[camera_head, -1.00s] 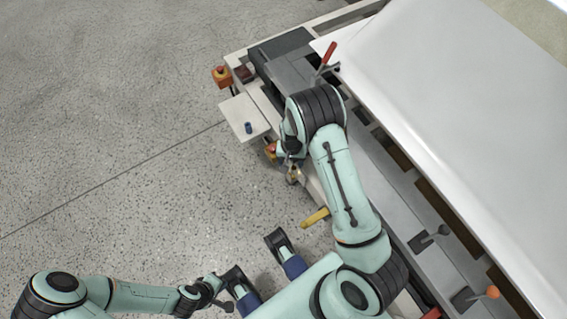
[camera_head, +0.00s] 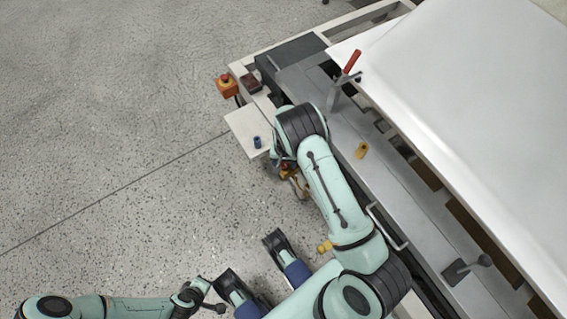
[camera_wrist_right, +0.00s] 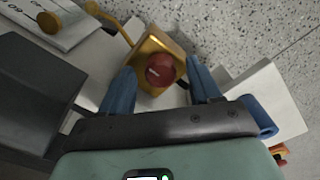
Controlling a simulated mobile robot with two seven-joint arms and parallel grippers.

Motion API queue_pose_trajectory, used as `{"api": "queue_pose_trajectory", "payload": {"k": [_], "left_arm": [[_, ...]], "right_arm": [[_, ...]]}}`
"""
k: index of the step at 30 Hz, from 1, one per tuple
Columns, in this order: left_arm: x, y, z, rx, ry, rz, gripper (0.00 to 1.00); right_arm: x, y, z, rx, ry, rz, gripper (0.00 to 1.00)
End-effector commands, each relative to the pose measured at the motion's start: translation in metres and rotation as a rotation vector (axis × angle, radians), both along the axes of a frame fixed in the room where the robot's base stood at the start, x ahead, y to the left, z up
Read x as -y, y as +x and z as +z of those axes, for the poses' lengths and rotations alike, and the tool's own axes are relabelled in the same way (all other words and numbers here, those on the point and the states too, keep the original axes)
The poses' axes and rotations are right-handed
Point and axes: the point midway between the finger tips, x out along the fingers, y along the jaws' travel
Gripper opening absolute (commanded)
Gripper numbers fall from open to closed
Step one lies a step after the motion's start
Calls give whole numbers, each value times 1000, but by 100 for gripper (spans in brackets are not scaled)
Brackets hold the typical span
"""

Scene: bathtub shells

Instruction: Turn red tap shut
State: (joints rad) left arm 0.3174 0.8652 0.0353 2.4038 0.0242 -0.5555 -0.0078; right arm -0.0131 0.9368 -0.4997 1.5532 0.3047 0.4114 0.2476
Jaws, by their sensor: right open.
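The red tap (camera_wrist_right: 160,70) is a round red knob on a square brass-yellow body in the right wrist view. My right gripper (camera_wrist_right: 159,82) is open, with its blue fingers on either side of the knob. I cannot tell whether the fingers touch it. In the head view an orange-red part (camera_head: 285,172) shows beneath my right arm, and the arm hides most of that gripper. My left arm comes in at the bottom left of the head view. Its hand (camera_head: 205,298) is small, and its finger opening is not clear.
A white shelf (camera_head: 242,128) holds a blue cylinder (camera_head: 257,142). An orange box with a red button (camera_head: 226,83) sits at the frame corner. A red-handled clamp (camera_head: 346,75) stands by the large white shell (camera_head: 470,100). Floor is free at left.

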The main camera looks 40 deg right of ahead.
Motion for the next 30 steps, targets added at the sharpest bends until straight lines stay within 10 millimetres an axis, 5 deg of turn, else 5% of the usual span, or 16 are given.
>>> {"api": "queue_pose_trajectory", "payload": {"k": [11, 16, 30], "left_arm": [[-1, 3, -1, 8, 3, 3, 0], [-1, 3, -1, 7, 3, 2, 0], [-2, 5, -4, 13, 6, 5, 0]], "right_arm": [[0, 0, -6, 1, -1, 0, 63], [0, 0, -6, 0, 0, 0, 7], [0, 0, -6, 0, 1, 87, 7]]}}
